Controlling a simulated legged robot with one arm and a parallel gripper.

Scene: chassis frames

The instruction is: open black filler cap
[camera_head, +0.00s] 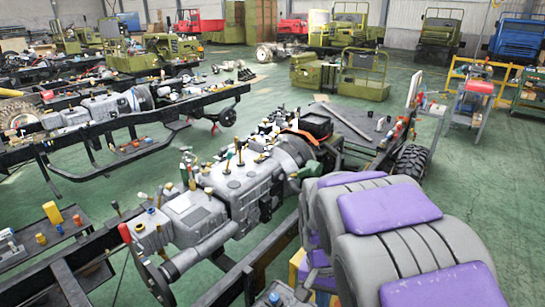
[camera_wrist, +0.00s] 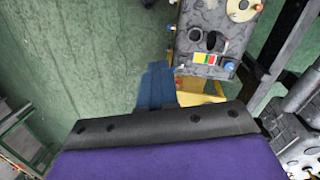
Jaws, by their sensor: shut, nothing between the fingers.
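My gripper (camera_wrist: 157,85) reaches up from the bottom of the wrist view, with its purple and black body below and a blue end. It is shut and empty. A dark round cap-like part (camera_wrist: 213,41) sits on a grey engine block (camera_wrist: 206,63), up and right of my gripper and apart from it. I cannot tell for sure that it is the black filler cap. The grey engine and gearbox (camera_head: 235,190) lie on a dark chassis frame in the head view. No black filler cap is clearly told apart there, and my gripper's tips do not show.
My purple-padded arm covers the lower right of the head view. Another chassis (camera_head: 110,110) stands at left, with a tire (camera_head: 411,163) behind my arm. A yellow stand (camera_wrist: 195,93) is beside my gripper. Green floor (camera_wrist: 85,60) is clear at left in the wrist view.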

